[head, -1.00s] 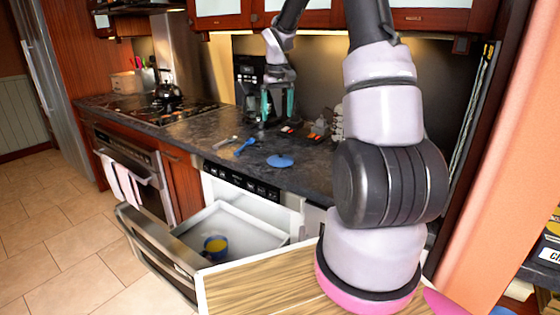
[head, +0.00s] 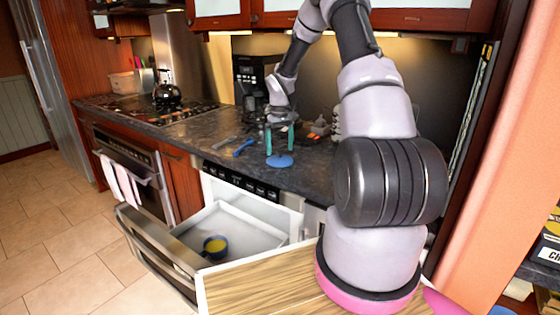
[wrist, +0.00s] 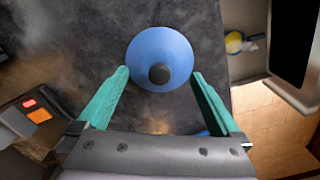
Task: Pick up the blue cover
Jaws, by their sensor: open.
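The blue cover (head: 280,161) is a round disc lying on the dark countertop above the open drawer. In the wrist view my gripper (wrist: 160,73) has one finger at each side of the cover's near part, with nothing held. I cannot tell whether the fingertips touch the counter.
The microwave drawer (head: 240,222) is open below the counter, with a blue bowl with yellow contents (head: 215,246) in it. A blue utensil (head: 243,147) lies left of the cover. A coffee machine (head: 252,82) stands behind. An orange-topped item (head: 319,127) sits to the right.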

